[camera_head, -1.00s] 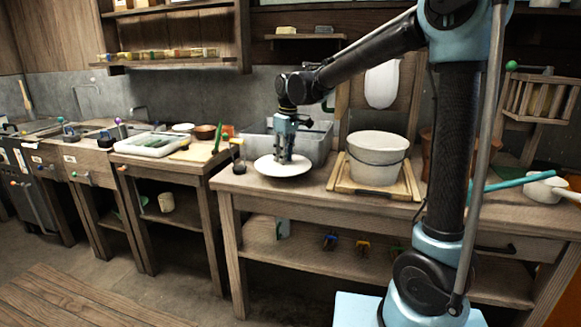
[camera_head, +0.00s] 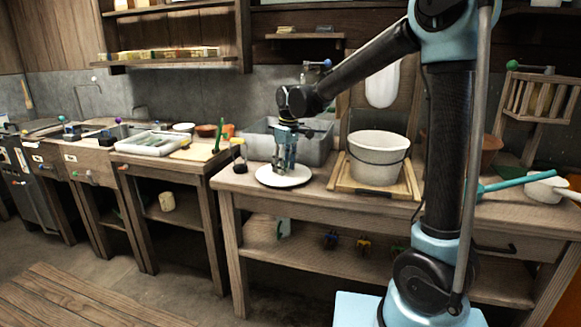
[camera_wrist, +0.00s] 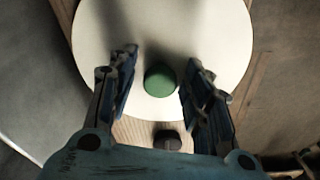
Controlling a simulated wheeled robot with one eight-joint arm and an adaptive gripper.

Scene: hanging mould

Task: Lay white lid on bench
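The white lid (camera_head: 270,178) is a round flat disc lying level on the wooden bench (camera_head: 325,192), near the bench's left end. My gripper (camera_head: 285,168) points down over the lid. In the wrist view my gripper (camera_wrist: 160,85) is open, with one finger on each side of the knob and a visible gap to each. In the head view the fingers hide the knob.
A white bucket (camera_head: 377,160) stands on a wooden tray (camera_head: 372,190) right of the lid. A grey basin (camera_head: 316,150) sits behind the lid. A small dark bottle (camera_head: 238,160) stands close on its left. Bare bench lies in front of the lid.

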